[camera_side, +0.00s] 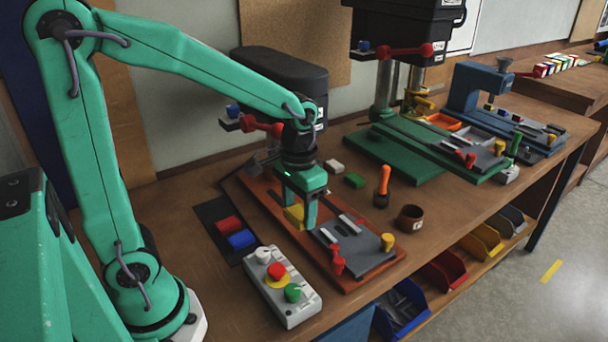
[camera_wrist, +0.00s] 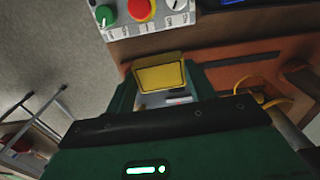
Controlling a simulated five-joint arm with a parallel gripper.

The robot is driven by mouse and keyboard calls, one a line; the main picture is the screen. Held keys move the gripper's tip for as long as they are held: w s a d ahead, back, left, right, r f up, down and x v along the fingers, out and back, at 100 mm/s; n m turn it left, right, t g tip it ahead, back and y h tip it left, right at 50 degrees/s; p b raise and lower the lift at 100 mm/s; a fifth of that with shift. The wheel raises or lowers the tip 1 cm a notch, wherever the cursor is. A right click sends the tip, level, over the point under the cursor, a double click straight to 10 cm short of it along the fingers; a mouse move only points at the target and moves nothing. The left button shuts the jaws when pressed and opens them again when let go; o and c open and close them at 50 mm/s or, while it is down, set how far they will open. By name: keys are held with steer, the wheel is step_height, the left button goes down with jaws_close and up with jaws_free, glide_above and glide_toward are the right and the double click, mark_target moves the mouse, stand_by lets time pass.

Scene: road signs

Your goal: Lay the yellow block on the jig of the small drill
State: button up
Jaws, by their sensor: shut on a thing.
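The yellow block (camera_side: 294,216) is held between the fingers of my gripper (camera_side: 299,213). In the wrist view the block (camera_wrist: 160,78) sits between the two green fingers, with its broad yellow face showing. My gripper points down over the orange-red base (camera_side: 260,203) of the small drill (camera_side: 282,72), just left of the jig. The jig is a grey plate (camera_side: 372,262) with light rails, a red clamp (camera_side: 337,260) and a yellow knob (camera_side: 387,242). I cannot tell how high the block is above the base; my arm hides part of the drill.
A control box (camera_side: 283,287) with buttons stands close in front. Red (camera_side: 229,224) and blue (camera_side: 242,239) blocks lie on a dark mat at left. An orange-handled tool (camera_side: 383,182) and a brown cup (camera_side: 410,217) stand behind the jig. A larger drill is beyond.

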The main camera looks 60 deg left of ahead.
steer(key=w+a+r, duration=0.1)
steer(key=w+r, duration=0.2)
steer(key=w, duration=0.6)
steer(key=shift+a+r, duration=0.25)
step_height(320, 180, up, 18)
steer(key=s+a+m, duration=0.2)
steer(key=m, duration=0.1)
steer(key=s+a+m, duration=0.2)
steer(key=s, duration=0.1)
steer(key=s+a+m, duration=0.2)
steer(key=m, duration=0.1)
steer(key=shift+s+a+r+m, duration=0.15)
steer(key=shift+a+r+m, duration=0.15)
steer(key=shift+a+r, duration=0.1)
steer(key=s+a+m, duration=0.4)
steer(key=s+m, duration=0.5)
step_height(320, 180, down, 34)
steer(key=shift+r, duration=0.1)
steer(key=shift+a, duration=0.1)
